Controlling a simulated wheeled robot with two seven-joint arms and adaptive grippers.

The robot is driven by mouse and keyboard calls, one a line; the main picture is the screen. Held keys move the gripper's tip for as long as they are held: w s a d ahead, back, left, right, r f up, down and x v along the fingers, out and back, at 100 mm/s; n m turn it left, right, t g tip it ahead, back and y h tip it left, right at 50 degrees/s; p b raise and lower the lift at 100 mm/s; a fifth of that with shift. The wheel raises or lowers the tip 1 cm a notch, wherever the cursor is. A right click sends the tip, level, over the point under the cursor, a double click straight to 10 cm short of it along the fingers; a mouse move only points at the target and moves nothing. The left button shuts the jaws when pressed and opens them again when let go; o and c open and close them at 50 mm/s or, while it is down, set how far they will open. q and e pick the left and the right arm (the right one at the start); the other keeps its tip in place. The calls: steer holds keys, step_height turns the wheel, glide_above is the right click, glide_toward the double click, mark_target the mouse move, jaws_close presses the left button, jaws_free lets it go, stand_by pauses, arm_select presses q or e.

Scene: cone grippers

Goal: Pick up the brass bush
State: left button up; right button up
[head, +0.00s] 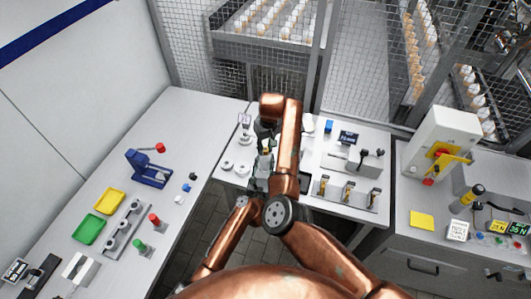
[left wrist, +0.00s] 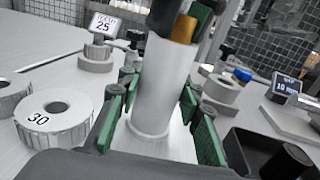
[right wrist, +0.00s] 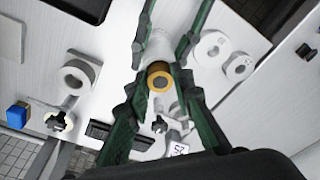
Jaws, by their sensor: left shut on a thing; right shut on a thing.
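The brass bush (right wrist: 160,76) is a short golden ring between the green fingers of my right gripper (right wrist: 160,88), which is shut on it. In the left wrist view the bush (left wrist: 184,29) is at the upper end of a pale grey cylinder (left wrist: 160,90). I cannot tell whether it sits in the cylinder or just above it. My left gripper (left wrist: 155,115) is shut on the cylinder, its green fingers on both sides. In the head view my right gripper (head: 267,130) is above my left gripper (head: 262,168) over the middle table; the copper arm hides part of them.
A ring marked 30 (left wrist: 52,118) lies left of the cylinder, a black tray (left wrist: 240,150) right of it. A stand with several upright tools (head: 345,196) is on the middle table's right. Mesh fencing (head: 270,55) closes the back.

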mark_target(265, 149)
jaws_close()
step_height(265, 149, up, 10)
stand_by(0.5)
arm_select(q)
steer(key=o, duration=1.2)
steer(key=shift+o, duration=0.2)
